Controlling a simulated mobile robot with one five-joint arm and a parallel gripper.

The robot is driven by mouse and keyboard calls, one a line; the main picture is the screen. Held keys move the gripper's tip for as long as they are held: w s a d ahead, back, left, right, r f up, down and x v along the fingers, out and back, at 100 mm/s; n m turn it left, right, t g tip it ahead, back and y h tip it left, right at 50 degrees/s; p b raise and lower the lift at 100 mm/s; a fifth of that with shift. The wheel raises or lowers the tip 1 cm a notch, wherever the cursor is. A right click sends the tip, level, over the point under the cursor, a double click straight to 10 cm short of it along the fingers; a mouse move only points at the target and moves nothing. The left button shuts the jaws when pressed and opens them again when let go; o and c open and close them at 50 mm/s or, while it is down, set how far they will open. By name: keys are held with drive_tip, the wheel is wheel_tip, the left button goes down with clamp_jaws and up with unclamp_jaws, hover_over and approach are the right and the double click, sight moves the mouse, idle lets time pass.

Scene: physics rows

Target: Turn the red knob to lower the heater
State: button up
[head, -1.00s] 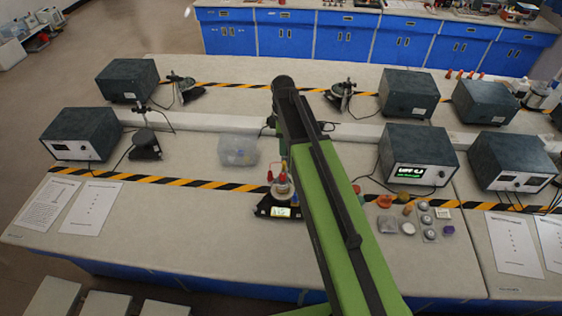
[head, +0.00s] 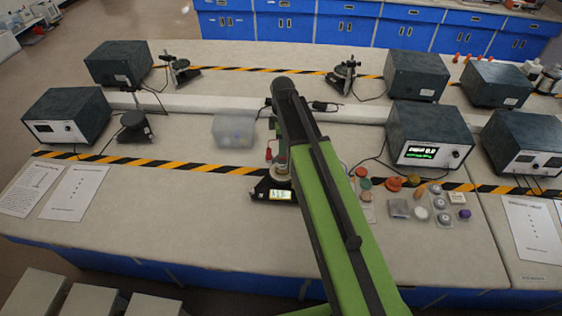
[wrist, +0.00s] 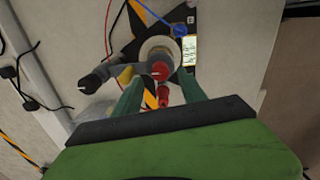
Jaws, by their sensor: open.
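A red knob (wrist: 160,70) with a pale mark shows in the wrist view, in front of a round white part (wrist: 158,47) of a small apparatus. In the head view the apparatus (head: 272,188) sits on a dark base with a lit display (head: 281,195), partly hidden by my arm. My gripper (wrist: 158,84) is open, its two green fingers on either side of the red knob in the picture. I cannot tell whether they touch it.
A power unit (head: 430,140) with a lit green display stands right of my arm. A clear box (head: 234,131) is left of the apparatus. Small coloured parts (head: 393,184) lie on the right. Blue (wrist: 178,24) and red wires surround the apparatus.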

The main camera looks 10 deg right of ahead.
wheel_tip(320, 180, down, 4)
drive_tip(key=shift+r+b, duration=0.2)
drive_tip(key=shift+b, duration=0.8)
drive_tip(key=shift+r, duration=0.1)
drive_tip(key=shift+c, duration=0.4)
clamp_jaws()
